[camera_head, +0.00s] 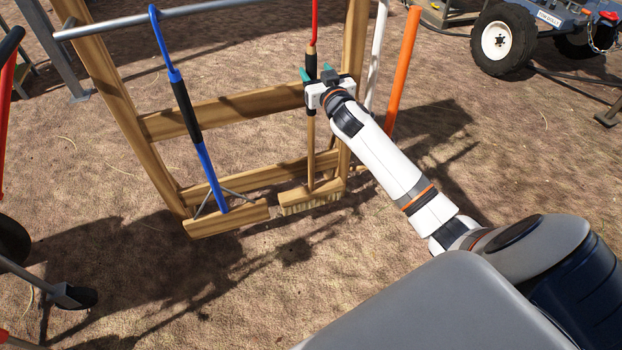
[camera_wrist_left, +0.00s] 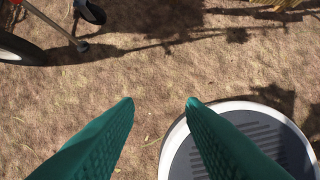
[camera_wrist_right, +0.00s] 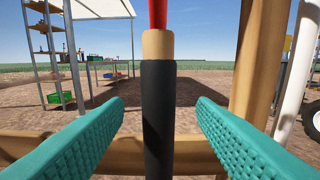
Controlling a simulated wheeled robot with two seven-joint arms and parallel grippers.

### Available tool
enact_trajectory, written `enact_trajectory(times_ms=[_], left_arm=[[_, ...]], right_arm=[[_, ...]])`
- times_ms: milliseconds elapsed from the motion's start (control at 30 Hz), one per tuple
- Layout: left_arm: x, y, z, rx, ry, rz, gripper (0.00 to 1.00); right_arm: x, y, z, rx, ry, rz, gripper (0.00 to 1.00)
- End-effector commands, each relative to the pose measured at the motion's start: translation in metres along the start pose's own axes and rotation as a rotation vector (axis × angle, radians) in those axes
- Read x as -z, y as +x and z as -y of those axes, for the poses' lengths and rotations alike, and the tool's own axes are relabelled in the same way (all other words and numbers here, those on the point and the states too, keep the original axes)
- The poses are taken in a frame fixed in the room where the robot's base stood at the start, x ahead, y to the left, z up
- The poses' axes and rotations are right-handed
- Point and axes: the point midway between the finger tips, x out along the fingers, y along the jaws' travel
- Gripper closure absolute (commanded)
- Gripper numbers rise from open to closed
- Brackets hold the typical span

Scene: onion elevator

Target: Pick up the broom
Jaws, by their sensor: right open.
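A broom hangs upright from a metal rail on a wooden frame, with a red upper part, a black grip (camera_head: 311,66), a wooden shaft (camera_head: 311,150) and a bristled head (camera_head: 311,197) low down. My right gripper (camera_head: 317,78) is at the black grip. In the right wrist view the black grip (camera_wrist_right: 158,115) stands between the two teal fingers, which are open with gaps on both sides. My left gripper (camera_wrist_left: 160,102) shows only in its own wrist view, its teal fingers apart and empty above the dirt.
A blue-handled tool (camera_head: 185,105) hangs to the left on the same wooden frame (camera_head: 225,112). A white pole (camera_head: 376,50) and an orange pole (camera_head: 403,70) stand just right of the frame. A wheeled cart (camera_head: 510,35) is at the upper right. Open dirt lies in front.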

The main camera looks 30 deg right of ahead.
Motion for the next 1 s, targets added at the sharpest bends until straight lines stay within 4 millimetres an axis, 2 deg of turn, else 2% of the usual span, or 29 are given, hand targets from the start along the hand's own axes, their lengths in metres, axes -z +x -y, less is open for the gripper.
enact_trajectory(times_ms=[100, 267, 567, 867, 1000], left_arm=[[-0.019, 0.006, 0.003, 0.005, 0.003, 0.103, 0.64], [-0.039, 0.006, 0.005, 0.011, 0.007, 0.202, 0.64], [-0.043, 0.005, 0.006, 0.012, 0.007, 0.224, 0.64], [-0.043, 0.005, 0.006, 0.011, 0.007, 0.224, 0.64], [-0.043, 0.005, 0.006, 0.012, 0.007, 0.224, 0.64]], right_arm=[[0.0, 0.017, -0.001, 0.001, -0.002, 0.002, 0.49], [0.001, 0.035, -0.001, 0.001, -0.001, 0.0, 0.49], [0.0, 0.037, -0.001, 0.0, -0.001, -0.001, 0.5], [0.0, 0.037, -0.001, 0.0, -0.001, -0.001, 0.99], [0.001, 0.037, -0.001, 0.0, -0.001, -0.001, 1.0]])
